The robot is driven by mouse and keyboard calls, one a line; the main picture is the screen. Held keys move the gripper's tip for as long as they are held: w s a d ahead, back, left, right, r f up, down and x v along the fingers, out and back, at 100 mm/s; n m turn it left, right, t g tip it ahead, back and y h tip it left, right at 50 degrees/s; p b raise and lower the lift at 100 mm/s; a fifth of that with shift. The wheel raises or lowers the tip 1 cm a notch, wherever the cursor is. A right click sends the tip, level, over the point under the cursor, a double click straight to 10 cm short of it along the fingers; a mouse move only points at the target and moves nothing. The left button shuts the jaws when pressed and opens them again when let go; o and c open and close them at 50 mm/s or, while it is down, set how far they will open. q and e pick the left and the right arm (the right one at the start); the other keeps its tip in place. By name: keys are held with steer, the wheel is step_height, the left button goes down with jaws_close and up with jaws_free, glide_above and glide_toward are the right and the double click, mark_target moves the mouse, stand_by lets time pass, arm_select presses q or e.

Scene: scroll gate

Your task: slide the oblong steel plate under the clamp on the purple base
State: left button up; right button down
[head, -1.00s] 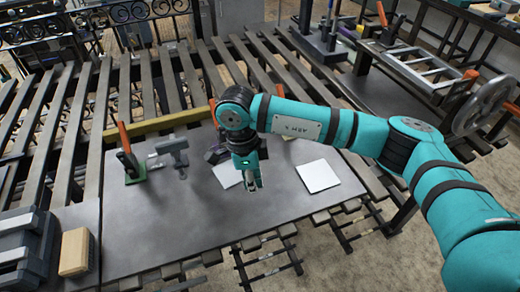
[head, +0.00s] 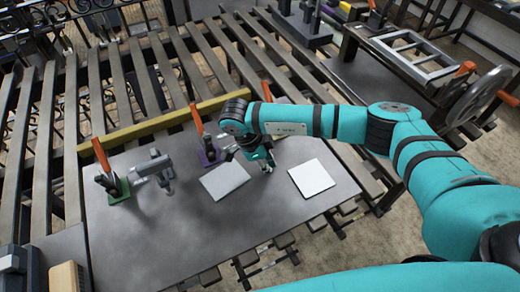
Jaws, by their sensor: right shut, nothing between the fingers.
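The purple base (head: 209,153) stands at the back middle of the grey worktable, with an upright orange-handled clamp (head: 197,121) on it. A grey, slightly oblong plate (head: 224,182) lies flat just in front of the purple base; no part of it is visibly under the clamp. A paler, squarer plate (head: 311,178) lies farther right. My right gripper (head: 268,168) is shut and empty, right of the grey plate and between the two plates. My wrist and forearm hide part of the table behind it. My left gripper is not in view.
A green base with an orange-handled clamp (head: 113,183) stands at the left, beside a grey metal clamp-like tool (head: 155,168). A yellow bar (head: 150,124) runs along the table's back edge. The front middle of the table (head: 200,235) is clear.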

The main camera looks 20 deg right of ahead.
mark_target(248, 173)
steer(key=a, duration=0.2)
steer(key=a+p, duration=0.1)
steer(key=shift+w+a+r, duration=0.2)
steer(key=shift+a, duration=0.35)
steer(key=shift+w+f, duration=0.1)
steer(key=shift+w+a+f+b, duration=0.1)
steer(key=shift+a+b, duration=0.3)
steer(key=shift+b, duration=0.15)
steer(key=shift+w+a+f+b, duration=0.1)
steer(key=shift+a+b, duration=0.25)
steer(key=shift+b, duration=0.15)
steer(key=shift+a+b, duration=0.3)
steer(key=shift+a, duration=0.05)
steer(key=shift+a+r, duration=0.1)
steer(key=shift+r, duration=0.15)
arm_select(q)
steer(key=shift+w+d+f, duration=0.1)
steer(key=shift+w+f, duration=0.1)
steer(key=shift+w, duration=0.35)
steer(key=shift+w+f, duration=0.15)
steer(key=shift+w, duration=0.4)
